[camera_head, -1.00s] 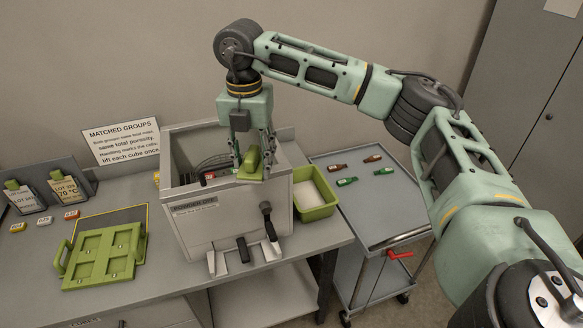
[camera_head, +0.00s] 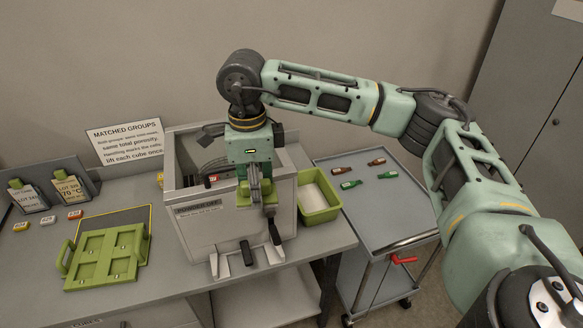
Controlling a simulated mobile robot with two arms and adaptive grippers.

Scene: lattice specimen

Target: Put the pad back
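My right gripper (camera_head: 262,199) comes in from the right and points down over the front right of the grey open-topped box (camera_head: 198,226). Its fingers are seen edge-on, one behind the other. The green pad (camera_head: 243,189) shows in part on both sides of the fingers and seems gripped between them; the rest of it is hidden. It is at the height of the box's front rim, and I cannot tell whether it touches it. My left gripper is not in view.
A green bin (camera_head: 318,195) stands right of the box. Black-gripped levers (camera_head: 246,252) stick out at the box's front.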

